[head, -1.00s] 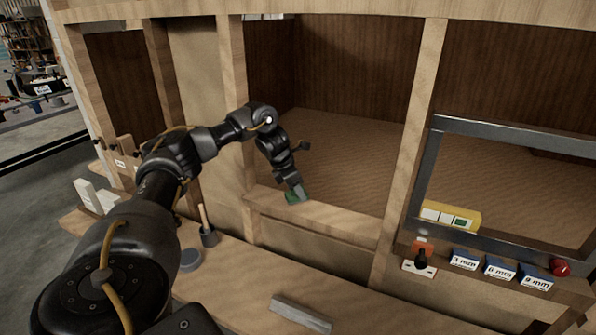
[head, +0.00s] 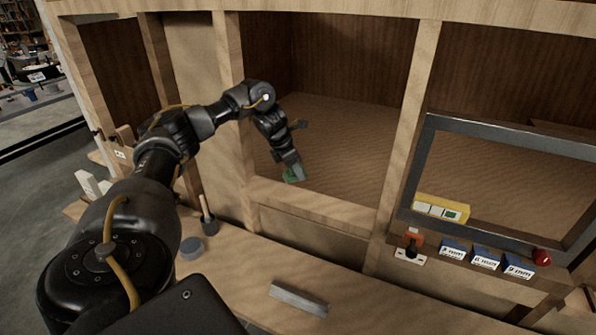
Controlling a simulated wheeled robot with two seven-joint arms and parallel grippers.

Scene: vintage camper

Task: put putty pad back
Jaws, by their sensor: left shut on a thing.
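My left gripper (head: 291,170) is shut on a small green pad, which I take to be the putty pad (head: 289,178). It holds the pad at the front wooden sill (head: 325,207) of the middle window opening, near its left end. The fingers hide part of the pad, and I cannot tell whether it touches the sill. A yellow holder (head: 458,206) with white squares and a green square in its face sits on the right, at the lower left corner of the dark window frame. My right gripper is not in view.
A grey frame (head: 490,135) borders the right opening. Below it are a switch (head: 411,247), blue labelled boxes (head: 486,258) and a red knob (head: 541,257). The bench holds a grey bar (head: 298,299), a grey disc (head: 191,247) and a dark cup with a stick (head: 209,224).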

